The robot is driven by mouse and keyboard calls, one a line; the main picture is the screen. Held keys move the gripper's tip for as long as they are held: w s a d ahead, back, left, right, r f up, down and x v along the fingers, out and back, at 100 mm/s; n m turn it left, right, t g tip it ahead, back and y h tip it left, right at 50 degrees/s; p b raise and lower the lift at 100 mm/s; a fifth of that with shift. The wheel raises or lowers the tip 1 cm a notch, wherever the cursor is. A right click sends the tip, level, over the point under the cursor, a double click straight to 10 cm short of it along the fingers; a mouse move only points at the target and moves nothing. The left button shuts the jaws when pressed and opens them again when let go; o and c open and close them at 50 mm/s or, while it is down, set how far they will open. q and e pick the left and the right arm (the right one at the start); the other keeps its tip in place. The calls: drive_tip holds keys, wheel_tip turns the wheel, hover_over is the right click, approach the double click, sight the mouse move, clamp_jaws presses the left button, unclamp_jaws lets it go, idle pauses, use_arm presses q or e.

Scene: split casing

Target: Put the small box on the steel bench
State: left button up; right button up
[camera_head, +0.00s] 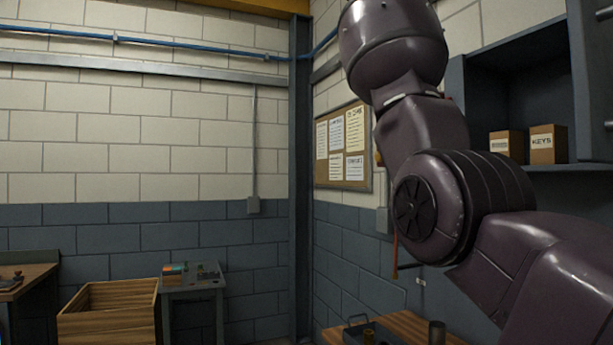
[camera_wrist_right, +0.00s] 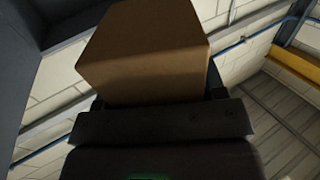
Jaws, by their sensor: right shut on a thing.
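A plain brown box (camera_wrist_right: 145,50) fills the upper middle of the right wrist view. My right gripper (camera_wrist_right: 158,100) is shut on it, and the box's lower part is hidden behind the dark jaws. In the head view my right arm rises out of the top edge, so its gripper and the held box do not show there. A small grey bench (camera_head: 204,283), which looks like the steel bench, stands at the lower left against the back wall. My left gripper is in neither view.
Small tools and coloured items lie on the grey bench. A wooden crate (camera_head: 110,328) stands left of it, and a wooden table (camera_head: 30,274) is at the far left. Two boxes, one marked KEYS (camera_head: 547,146), sit on the right shelf. Another wooden table (camera_head: 405,322) is below my arm.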

drive_tip(key=s+a+f+n+t+y, duration=0.15)
drive_tip(key=f+n+y, duration=0.35)
drive_tip(key=f, duration=1.5)
drive_tip(key=s+a+f+n+t+y, duration=0.1)
drive_tip(key=a+f+n+t+y, duration=0.35)
drive_tip(key=f, duration=1.45)
drive_tip(key=s+d+f, duration=0.2)
drive_tip(key=s+f, duration=0.3)
drive_tip(key=f, duration=0.7)
drive_tip(key=s+d+f+m+g+y, duration=0.1)
drive_tip(key=s+d+f, duration=0.2)
drive_tip(key=f, duration=1)
drive_tip(key=s+d+f+y, duration=0.1)
drive_tip(key=s+d+f, duration=0.1)
drive_tip(key=s+f, duration=0.6)
wheel_tip(320, 180, down, 5)
drive_tip(key=shift+s+d+g, duration=0.15)
drive_tip(key=shift+d+g, duration=0.05)
drive_tip(key=shift+g, duration=0.2)
drive_tip(key=shift+m, duration=0.25)
